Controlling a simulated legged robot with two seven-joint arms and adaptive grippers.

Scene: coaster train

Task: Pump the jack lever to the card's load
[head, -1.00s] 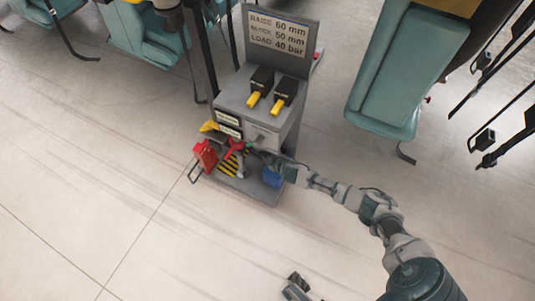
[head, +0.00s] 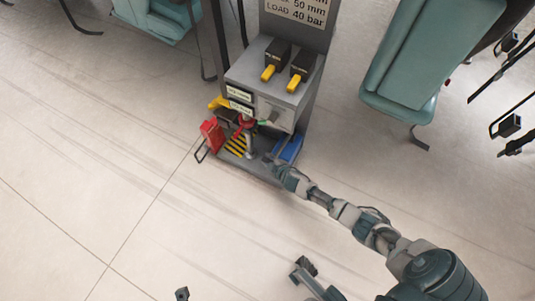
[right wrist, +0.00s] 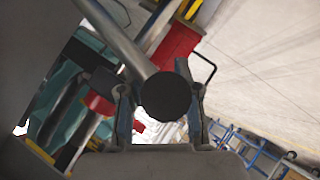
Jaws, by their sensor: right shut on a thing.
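The grey jack lever (right wrist: 118,40) ends in a black round cap (right wrist: 166,97) between the fingers of my right gripper in the right wrist view. My right gripper (right wrist: 159,108) is shut on the lever. In the head view the right gripper (head: 267,160) is low at the front of the grey stand, and the lever there is small and partly hidden. The red jack part (head: 243,124) stands above a black-and-yellow striped plate. The card (head: 298,10) is cut off at the top; "50 mm" and "LOAD 40 bar" are readable.
The grey stand (head: 262,75) carries two yellow-handled levers (head: 268,73) and small label plates (head: 240,92). A red block (head: 211,133) with a wire handle is at its left, a blue tray (head: 290,148) at its right. Teal seats (head: 425,60) flank it. The front floor is mostly clear.

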